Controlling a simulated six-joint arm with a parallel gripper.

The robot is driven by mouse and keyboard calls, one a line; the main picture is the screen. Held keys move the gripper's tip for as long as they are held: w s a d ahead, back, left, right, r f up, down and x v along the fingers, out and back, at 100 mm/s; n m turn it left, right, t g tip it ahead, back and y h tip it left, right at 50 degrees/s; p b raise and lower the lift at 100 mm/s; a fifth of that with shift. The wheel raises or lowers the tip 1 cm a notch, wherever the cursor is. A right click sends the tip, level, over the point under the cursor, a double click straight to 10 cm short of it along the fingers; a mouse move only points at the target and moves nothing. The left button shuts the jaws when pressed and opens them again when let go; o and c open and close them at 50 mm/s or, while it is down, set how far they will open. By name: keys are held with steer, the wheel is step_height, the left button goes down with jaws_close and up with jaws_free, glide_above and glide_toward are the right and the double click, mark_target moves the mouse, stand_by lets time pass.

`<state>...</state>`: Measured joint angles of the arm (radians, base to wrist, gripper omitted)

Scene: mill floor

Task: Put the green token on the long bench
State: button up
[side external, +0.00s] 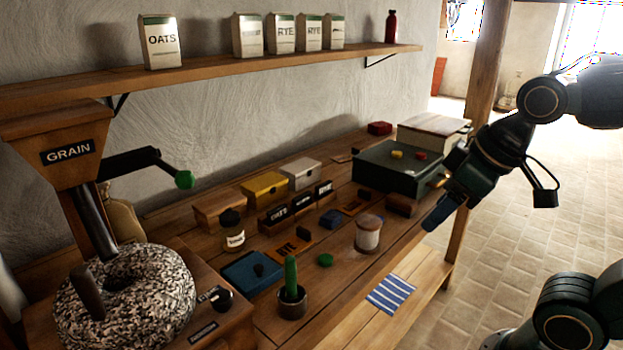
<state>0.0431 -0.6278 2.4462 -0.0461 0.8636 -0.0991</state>
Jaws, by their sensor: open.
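A small round green token (325,260) lies on the wooden worktop (345,285), right of a dark pot (292,304) holding an upright green stick. A long, lower wooden bench (349,329) runs along the worktop's front edge, with a blue-and-white striped cloth (391,294) on it. My gripper (442,200) is open, at the right, above the worktop's front right edge and well away from the token. Nothing shows between its fingers, though they are partly seen edge-on.
Blue tray (252,274), labelled blocks and a dark box (399,168) crowd the worktop. A stone mill (125,325) stands left; a shelf (215,72) with cartons hangs behind. The lower bench is bare beside the cloth.

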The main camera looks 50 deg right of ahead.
steer(key=shift+s+f+m, duration=0.1)
steer(key=shift+s+m, duration=0.5)
steer(key=shift+s, duration=0.85)
